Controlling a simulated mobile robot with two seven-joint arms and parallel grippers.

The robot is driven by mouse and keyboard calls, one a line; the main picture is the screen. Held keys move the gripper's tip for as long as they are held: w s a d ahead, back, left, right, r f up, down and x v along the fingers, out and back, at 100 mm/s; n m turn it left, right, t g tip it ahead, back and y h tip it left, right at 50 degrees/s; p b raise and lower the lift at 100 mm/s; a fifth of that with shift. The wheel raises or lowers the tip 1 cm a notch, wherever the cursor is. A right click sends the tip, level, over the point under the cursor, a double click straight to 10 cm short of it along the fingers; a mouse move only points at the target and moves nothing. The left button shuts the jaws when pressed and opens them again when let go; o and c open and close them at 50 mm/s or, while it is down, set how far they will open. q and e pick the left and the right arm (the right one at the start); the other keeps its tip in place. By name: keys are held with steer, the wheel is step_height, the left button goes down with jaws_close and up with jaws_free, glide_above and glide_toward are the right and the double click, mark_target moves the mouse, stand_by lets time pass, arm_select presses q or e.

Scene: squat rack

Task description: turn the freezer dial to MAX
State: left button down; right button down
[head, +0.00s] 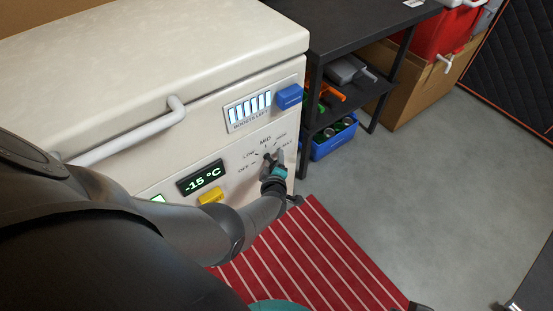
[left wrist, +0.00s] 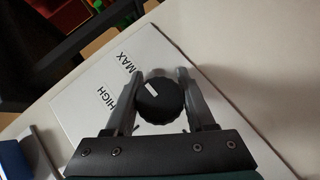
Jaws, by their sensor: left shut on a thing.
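The freezer dial (left wrist: 158,101) is a round, black, ribbed knob with a short white mark on the upper left of its face in the left wrist view. The label MAX (left wrist: 127,62) is to its upper left and HIGH (left wrist: 110,97) to its left. I cannot tell exactly which label the mark lines up with. My left gripper (head: 270,160) is shut on the dial, one finger on each side, and hides most of it in the head view. The white freezer (head: 215,105) also shows OFF, LOW and MID around the dial. My right gripper is not in view.
A display (head: 200,178) reads -15 °C, above a yellow tag (head: 211,197). A blue block (head: 289,97) sits beside the lit bar panel (head: 248,111). A black shelf (head: 350,22) with a blue bin (head: 334,140) stands to the right. A red striped mat (head: 318,262) lies in front; grey floor is clear.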

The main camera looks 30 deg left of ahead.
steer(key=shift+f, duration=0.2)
arm_select(q)
steer(key=shift+c, duration=1.2)
jaws_free()
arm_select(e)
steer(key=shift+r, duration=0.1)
arm_select(q)
steer(key=p+v, duration=1)
steer(key=v, duration=0.5)
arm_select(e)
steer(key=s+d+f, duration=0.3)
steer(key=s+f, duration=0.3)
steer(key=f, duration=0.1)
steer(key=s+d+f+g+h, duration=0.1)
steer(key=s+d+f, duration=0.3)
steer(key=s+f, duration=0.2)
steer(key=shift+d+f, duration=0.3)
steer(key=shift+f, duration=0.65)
arm_select(q)
steer(key=shift+s, duration=0.1)
